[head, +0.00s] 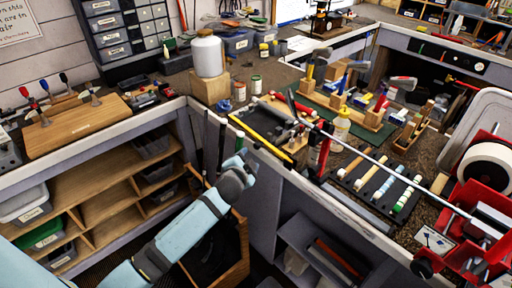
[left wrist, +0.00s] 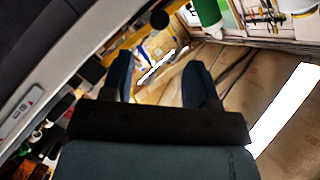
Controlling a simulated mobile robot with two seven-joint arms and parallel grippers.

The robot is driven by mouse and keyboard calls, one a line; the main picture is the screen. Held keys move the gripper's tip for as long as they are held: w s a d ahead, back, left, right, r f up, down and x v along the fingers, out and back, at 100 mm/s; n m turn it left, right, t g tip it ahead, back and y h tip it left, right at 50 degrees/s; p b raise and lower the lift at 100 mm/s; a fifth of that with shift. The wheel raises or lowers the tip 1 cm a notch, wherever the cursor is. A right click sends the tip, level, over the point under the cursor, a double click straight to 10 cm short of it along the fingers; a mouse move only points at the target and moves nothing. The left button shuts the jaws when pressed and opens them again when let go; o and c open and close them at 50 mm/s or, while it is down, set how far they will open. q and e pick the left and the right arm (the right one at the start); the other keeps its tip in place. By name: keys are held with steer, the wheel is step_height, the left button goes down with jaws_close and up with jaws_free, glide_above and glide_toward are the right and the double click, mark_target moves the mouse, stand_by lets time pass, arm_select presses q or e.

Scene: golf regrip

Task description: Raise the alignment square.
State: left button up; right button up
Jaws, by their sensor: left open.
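My left gripper (head: 241,150) is at the front edge of the workbench, beside a black piece with a yellow edge (head: 262,130). I cannot tell whether that piece is the alignment square; no other thing is clearly it. In the left wrist view the two fingers (left wrist: 158,75) stand wide apart, with nothing held between them. My right gripper does not show.
A white jar (head: 208,54) stands on a wooden block (head: 210,88) behind the gripper. Hammers and bottles crowd the bench at the right. A rack of grips (head: 378,185) lies in front of them. A wooden board (head: 78,122) lies at the left, above open shelves.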

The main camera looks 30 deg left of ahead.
mark_target(256, 147)
arm_select(q)
steer(key=x, duration=0.9)
steer(key=shift+w+f, duration=0.1)
jaws_close()
